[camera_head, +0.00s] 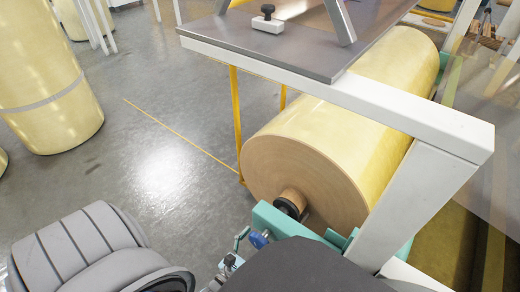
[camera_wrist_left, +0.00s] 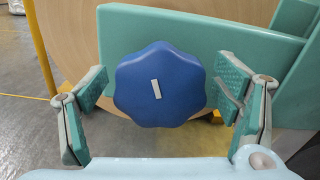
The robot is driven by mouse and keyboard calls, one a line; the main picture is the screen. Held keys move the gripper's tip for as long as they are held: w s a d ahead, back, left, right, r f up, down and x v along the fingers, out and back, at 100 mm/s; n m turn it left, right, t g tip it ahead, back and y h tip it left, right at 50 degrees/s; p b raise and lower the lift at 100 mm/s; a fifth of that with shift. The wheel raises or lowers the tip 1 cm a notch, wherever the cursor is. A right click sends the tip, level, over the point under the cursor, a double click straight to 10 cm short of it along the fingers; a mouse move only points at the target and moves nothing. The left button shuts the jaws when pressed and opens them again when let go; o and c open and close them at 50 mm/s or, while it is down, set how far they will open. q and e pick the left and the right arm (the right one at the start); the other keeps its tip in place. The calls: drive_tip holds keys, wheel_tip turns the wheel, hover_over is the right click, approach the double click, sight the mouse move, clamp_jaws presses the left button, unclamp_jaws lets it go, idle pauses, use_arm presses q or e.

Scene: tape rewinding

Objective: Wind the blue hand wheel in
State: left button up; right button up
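The blue hand wheel (camera_wrist_left: 160,84) has a scalloped rim and a short white mark at its centre, which stands nearly upright. It faces the camera in the left wrist view, in front of a green bracket (camera_wrist_left: 200,28). My left gripper (camera_wrist_left: 165,90) is open, with one green-padded finger on each side of the wheel. In the head view the wheel (camera_head: 260,239) is small and partly hidden beside my left gripper (camera_head: 240,251). My right gripper is not in view.
A big yellow tape roll (camera_head: 345,125) with a brown end sits on the green stand, under a white frame (camera_head: 430,125) and grey top plate (camera_head: 300,45). Another yellow roll (camera_head: 50,75) stands at the left. Grey floor is open between them.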

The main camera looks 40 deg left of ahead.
use_arm(q)
drive_tip(key=s, duration=1.2)
drive_tip(key=shift+d, duration=0.15)
